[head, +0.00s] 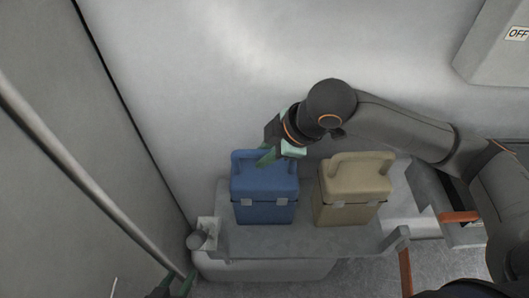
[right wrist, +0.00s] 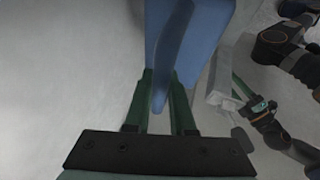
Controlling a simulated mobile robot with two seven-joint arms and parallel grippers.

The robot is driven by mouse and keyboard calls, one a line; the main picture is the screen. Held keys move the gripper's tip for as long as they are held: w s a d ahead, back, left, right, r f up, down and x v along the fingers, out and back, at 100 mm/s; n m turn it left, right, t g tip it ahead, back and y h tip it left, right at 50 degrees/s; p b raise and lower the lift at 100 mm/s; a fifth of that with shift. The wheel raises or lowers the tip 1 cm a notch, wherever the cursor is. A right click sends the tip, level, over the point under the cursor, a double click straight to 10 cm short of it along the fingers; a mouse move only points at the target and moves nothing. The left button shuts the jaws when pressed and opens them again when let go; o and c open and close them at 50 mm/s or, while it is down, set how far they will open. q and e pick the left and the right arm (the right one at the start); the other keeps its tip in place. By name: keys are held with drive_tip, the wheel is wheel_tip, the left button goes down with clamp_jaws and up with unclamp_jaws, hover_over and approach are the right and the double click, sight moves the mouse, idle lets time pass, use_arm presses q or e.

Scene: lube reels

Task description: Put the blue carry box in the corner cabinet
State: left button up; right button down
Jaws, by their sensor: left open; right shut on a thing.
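The blue carry box (head: 264,196) stands upright at the left of a grey bench top (head: 290,243), against the back wall. My right gripper (head: 270,156) is over its top handle. In the right wrist view the green fingers of that gripper (right wrist: 166,108) are shut on the handle of the blue box (right wrist: 190,35). My left gripper (head: 176,286) is open and empty at the bottom left edge of the head view, only partly in view. I cannot make out for certain which surface is the corner cabinet.
A tan carry box (head: 352,190) stands close to the right of the blue one. A small grey fitting (head: 203,236) is at the bench's left end. A grey panel with a long bar (head: 75,155) fills the left side. A wall box marked OFF (head: 500,50) is upper right.

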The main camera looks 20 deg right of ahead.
drive_tip(key=c, duration=0.8)
unclamp_jaws()
drive_tip(key=shift+f, duration=0.1)
drive_tip(key=shift+o, duration=0.2)
